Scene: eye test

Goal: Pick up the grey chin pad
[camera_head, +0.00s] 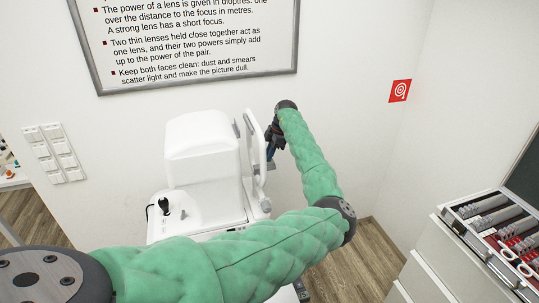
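A white eye-test machine (200,150) stands against the wall, with an upright white frame (257,150) on its right side. My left arm, in a green padded cover, reaches across from the lower left and bends back up to this frame. My dark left gripper (272,151) is at the right edge of the frame, seen small and from behind. Its fingers are too small and covered to tell whether they are open or shut. A small grey-blue piece (270,166) shows just below it; I cannot tell whether this is the chin pad. My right gripper is not in view.
A black joystick (164,206) stands on the machine's base. At the right, an open case (455,222) of grey- and red-handled lenses sits on a white drawer cabinet (427,277). A framed poster (190,50), switches (54,153) and a red sign (400,91) are on the walls.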

